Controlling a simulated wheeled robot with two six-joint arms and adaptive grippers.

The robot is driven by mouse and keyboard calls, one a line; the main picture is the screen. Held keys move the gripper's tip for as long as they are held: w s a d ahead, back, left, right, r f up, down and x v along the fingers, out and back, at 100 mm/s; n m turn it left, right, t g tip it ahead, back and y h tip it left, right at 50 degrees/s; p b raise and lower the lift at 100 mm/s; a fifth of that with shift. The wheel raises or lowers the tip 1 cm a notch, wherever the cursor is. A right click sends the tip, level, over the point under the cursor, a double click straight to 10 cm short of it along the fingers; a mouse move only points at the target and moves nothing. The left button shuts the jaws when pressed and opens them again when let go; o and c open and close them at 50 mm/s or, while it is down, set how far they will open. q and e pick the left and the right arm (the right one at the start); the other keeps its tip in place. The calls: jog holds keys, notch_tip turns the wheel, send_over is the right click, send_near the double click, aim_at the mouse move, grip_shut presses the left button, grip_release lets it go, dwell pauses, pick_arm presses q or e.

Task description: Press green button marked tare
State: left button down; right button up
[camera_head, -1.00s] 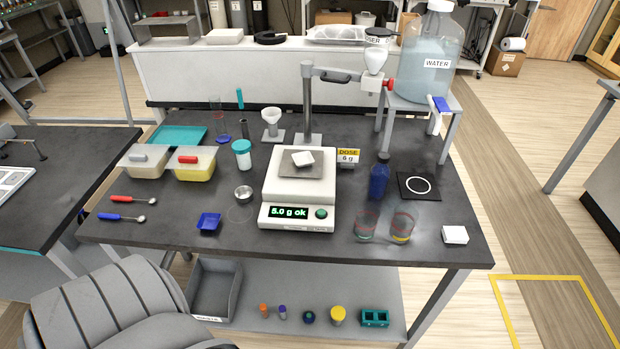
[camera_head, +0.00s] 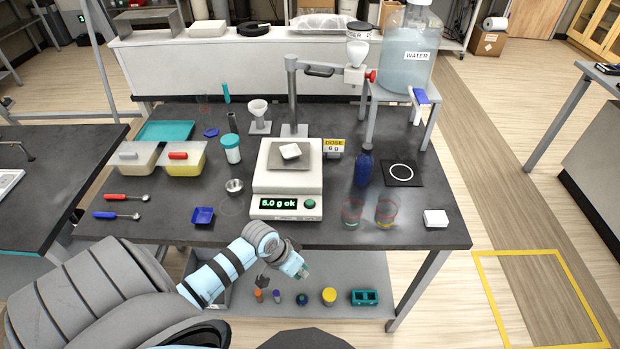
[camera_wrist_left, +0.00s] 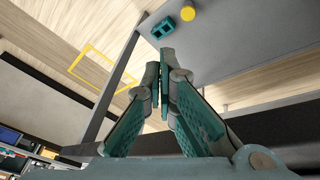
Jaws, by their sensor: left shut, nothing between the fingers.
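A white scale (camera_head: 261,185) stands on the dark table, with a small white block (camera_head: 290,151) on its grey pan. Its display (camera_head: 278,203) reads "5.0 g ok" in green. A round green button (camera_head: 309,203) sits on the front panel, right of the display; its marking is too small to read. My left gripper (camera_head: 301,272) is in front of the table's front edge, below and apart from the button. In the left wrist view the fingers (camera_wrist_left: 165,78) are together and empty. The scale does not show in that view. My right gripper is not in view.
A metal cup (camera_head: 234,186) and a blue tray (camera_head: 203,215) lie left of the scale. Two clear glasses (camera_head: 385,212) and a blue bottle (camera_head: 364,166) stand to its right. A dispenser arm (camera_head: 292,95) rises behind it. A lower shelf (camera_head: 250,307) carries small items.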

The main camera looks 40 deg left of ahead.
pick_arm(q)
notch_tip(320, 180, up, 6)
jog(key=w+d+m, duration=0.1)
notch_tip(320, 180, up, 16)
jog(key=n+t+h, duration=0.2)
jog(key=t+h, duration=0.1)
jog(key=h, duration=0.1)
send_over(308, 200)
jog(key=shift+w+r, duration=0.1)
jog(key=shift+r, duration=0.05)
notch_tip(308, 200, down, 8)
jog(key=b, duration=0.6)
jog(key=shift+f+b, duration=0.3)
jog(key=shift+f, duration=0.25)
